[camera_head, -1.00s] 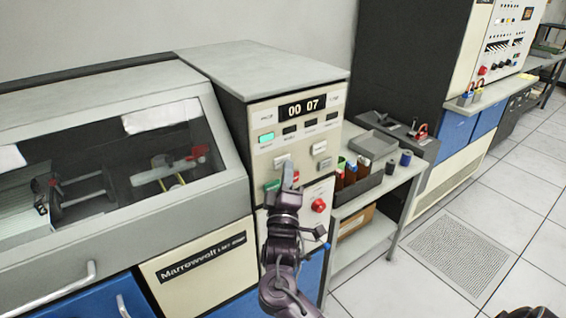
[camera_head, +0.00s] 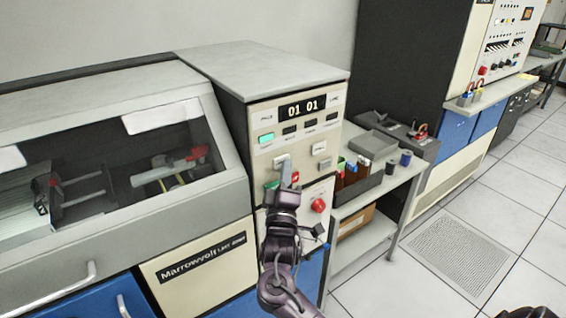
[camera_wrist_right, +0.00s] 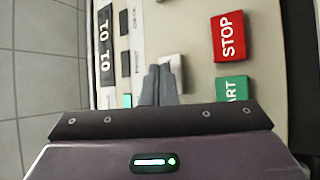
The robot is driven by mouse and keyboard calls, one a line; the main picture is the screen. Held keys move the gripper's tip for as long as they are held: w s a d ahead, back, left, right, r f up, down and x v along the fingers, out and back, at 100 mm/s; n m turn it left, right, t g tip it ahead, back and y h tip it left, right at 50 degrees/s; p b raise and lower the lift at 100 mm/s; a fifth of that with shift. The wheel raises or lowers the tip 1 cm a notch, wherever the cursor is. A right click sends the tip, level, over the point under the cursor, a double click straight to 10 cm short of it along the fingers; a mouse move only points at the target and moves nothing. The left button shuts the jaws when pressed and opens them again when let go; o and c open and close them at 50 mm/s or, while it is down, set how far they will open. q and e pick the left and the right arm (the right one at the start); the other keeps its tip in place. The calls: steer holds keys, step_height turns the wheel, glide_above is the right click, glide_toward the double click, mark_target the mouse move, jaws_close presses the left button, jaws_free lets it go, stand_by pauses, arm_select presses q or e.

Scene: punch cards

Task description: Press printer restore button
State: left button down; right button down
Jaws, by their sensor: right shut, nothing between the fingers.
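The printer's cream control panel (camera_head: 262,112) shows a display (camera_head: 303,107) reading 01 01, and the display also shows in the wrist view (camera_wrist_right: 106,45). A pale button (camera_head: 280,159) sits under a row of lamps; its label is not readable. My right gripper (camera_head: 288,167) is shut and empty, with its fingertips at this button. In the wrist view the fingertips (camera_wrist_right: 159,70) are right beside the pale button (camera_wrist_right: 175,62); whether they touch it is unclear. My left gripper is out of view.
A red STOP button (camera_wrist_right: 227,36) and a green START button (camera_wrist_right: 233,89) lie close to the fingers. A red knob (camera_head: 318,205) sits lower on the panel. Floor (camera_head: 390,285) beyond is open.

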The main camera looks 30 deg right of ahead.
steer(key=shift+s+p, duration=0.45)
steer(key=shift+s, duration=0.3)
steer(key=s+p, duration=0.2)
steer(key=s, duration=0.3)
steer(key=shift+d+p, duration=0.25)
steer(key=shift+p, duration=0.15)
stand_by(0.4)
